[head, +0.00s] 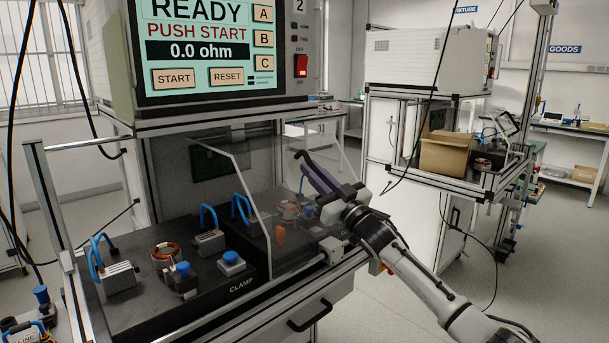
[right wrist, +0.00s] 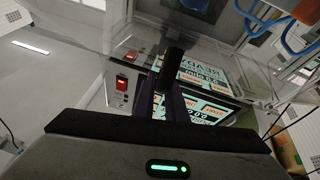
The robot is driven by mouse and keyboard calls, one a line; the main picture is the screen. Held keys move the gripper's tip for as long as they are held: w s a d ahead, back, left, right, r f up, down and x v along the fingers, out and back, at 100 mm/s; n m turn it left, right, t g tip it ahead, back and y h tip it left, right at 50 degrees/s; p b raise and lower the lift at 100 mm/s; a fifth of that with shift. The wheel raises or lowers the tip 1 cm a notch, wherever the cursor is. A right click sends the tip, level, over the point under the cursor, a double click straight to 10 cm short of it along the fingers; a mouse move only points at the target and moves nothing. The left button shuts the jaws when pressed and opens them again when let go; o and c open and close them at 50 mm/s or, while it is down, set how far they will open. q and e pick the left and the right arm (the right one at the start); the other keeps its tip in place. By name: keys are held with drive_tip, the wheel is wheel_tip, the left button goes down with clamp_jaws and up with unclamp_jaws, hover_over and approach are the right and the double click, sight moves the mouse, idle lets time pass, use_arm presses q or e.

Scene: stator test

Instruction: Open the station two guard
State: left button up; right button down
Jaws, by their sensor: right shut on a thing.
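The station two guard (head: 258,205) is a clear panel, seen in the head view over the right part of the test bench beneath the tester marked 2. The left part of the bench front has no clear panel before it. My right gripper (head: 318,178) is at the guard's right side, its dark fingers shut on a black handle. In the right wrist view, the black handle (right wrist: 174,62) stands between the fingers, with clear panel around it. The exact joint of handle and panel is hard to make out. My left gripper is in neither view.
The tester (head: 215,50) reads READY, PUSH START. On the black fixture plate (head: 205,305) stand a copper-wound stator (head: 166,254), a blue button (head: 231,259) and blue-handled clamps. A cardboard box (head: 447,153) sits on another station at right. Black cables hang at left and right.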

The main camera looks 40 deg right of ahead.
drive_tip(key=shift+d+r, duration=0.15)
drive_tip(key=shift+d, duration=0.1)
drive_tip(key=c, duration=2)
unclamp_jaws()
drive_tip(key=shift+c, duration=0.2)
drive_tip(key=shift+o, duration=1.2)
drive_tip(key=shift+d, duration=0.1)
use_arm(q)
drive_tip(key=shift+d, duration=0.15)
use_arm(e)
drive_tip(key=shift+s+f, duration=0.3)
drive_tip(key=shift+f, duration=0.1)
use_arm(q)
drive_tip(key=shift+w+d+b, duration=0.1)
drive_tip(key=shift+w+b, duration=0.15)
drive_tip(key=shift+b, duration=0.2)
use_arm(e)
drive_tip(key=v, duration=0.9)
drive_tip(key=shift+s, duration=0.3)
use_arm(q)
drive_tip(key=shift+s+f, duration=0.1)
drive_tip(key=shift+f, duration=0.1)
